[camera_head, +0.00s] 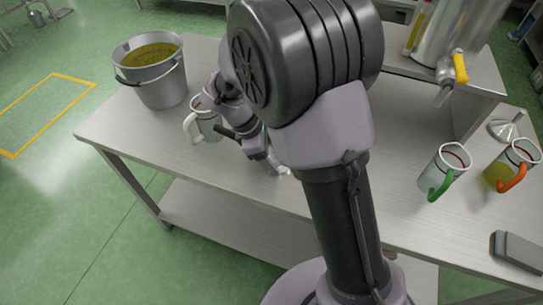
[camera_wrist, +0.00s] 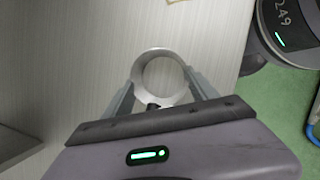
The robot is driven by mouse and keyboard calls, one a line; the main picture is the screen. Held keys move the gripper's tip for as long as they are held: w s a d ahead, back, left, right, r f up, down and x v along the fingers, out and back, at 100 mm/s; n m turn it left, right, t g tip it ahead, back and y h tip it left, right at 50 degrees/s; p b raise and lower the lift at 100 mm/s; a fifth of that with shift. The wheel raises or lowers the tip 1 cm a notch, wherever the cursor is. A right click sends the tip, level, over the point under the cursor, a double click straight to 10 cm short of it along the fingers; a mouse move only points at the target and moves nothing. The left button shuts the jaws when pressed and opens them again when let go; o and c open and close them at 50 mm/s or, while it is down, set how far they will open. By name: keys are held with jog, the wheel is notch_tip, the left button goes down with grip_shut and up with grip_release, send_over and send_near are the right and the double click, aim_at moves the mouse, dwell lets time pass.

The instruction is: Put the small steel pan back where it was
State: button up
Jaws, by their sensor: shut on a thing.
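The small steel pan (camera_wrist: 143,93) is a round, bright metal vessel seen from above in the wrist view. My gripper (camera_wrist: 162,85) is shut on it, one finger on each side. In the head view my gripper (camera_head: 272,165) is at the near left part of the steel table, mostly hidden by my own arm, and only a small bit of the pan shows below it. I cannot tell whether the pan touches the table.
A bucket (camera_head: 160,84) of yellow-green contents and a white-handled jug (camera_head: 208,124) stand left of my gripper. Green-handled (camera_head: 434,174) and orange-handled (camera_head: 503,172) jugs, a grey flat object (camera_head: 517,250) and a steel tank (camera_head: 460,30) with a yellow-handled tap are at right.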

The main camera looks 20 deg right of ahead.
jog(key=o, duration=1.6)
jog(key=shift+f, duration=0.15)
jog(key=shift+c, duration=0.2)
jog(key=p+v, duration=0.6)
jog(key=v, duration=0.6)
jog(key=s+d+r+m+t+y, duration=0.1)
jog(key=s+r+m+t+y, duration=0.2)
jog(key=s+r+m, duration=0.4)
jog(key=s+r+m+t+y, duration=0.3)
jog(key=s+r+m, duration=0.4)
jog(key=s+m, duration=0.5)
jog(key=shift+s+d+m+y, duration=0.3)
jog(key=shift+d, duration=0.1)
